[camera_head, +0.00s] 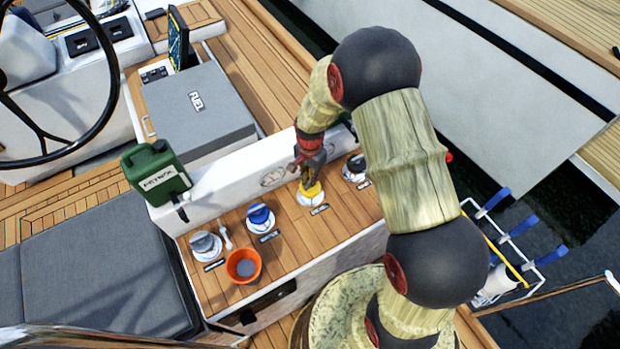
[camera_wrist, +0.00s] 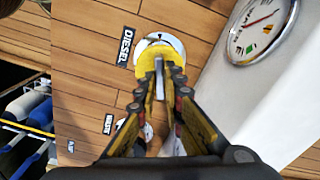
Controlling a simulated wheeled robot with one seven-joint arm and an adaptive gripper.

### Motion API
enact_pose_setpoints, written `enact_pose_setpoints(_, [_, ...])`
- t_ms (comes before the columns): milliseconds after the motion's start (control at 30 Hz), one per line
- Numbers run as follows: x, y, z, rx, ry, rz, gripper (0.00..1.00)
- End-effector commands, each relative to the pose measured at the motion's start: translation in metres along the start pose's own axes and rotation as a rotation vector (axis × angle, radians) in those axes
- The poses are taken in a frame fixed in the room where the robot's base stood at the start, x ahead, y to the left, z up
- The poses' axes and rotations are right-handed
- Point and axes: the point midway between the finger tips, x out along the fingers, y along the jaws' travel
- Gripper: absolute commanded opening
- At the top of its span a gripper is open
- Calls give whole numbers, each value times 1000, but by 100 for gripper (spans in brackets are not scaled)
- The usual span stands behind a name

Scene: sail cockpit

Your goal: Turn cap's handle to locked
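The yellow cap (camera_head: 311,194) sits on the wooden deck strip beside the white wall. In the wrist view the yellow cap (camera_wrist: 158,58) has a grey upright handle (camera_wrist: 159,78), and the label DIESEL (camera_wrist: 126,46) lies beside it. My gripper (camera_wrist: 164,84) is right over the cap, with its fingertips on either side of the handle. The fingers look open, with a narrow gap at the handle; whether they touch it I cannot tell. In the head view my gripper (camera_head: 311,186) hides part of the cap.
A blue cap (camera_head: 260,214), a grey cap (camera_head: 204,243) and a black cap (camera_head: 355,168) stand along the same strip. An orange bucket (camera_head: 243,265) is in front. A round gauge (camera_wrist: 262,26) is on the wall close to my gripper. A green petrol can (camera_head: 155,173) stands left.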

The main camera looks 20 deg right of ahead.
Motion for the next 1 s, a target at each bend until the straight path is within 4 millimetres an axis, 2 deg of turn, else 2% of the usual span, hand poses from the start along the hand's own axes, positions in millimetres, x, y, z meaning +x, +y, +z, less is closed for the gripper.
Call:
enact_pose_setpoints(267, [0, 0, 0, 0, 0, 0, 26])
enact_pose_setpoints(633, [-4, 0, 0, -1, 1, -1, 27])
enact_pose_setpoints(767, [-20, -1, -1, -1, 2, -3, 27])
enact_pose_setpoints(1000, [-68, -1, -1, 0, 3, -4, 27])
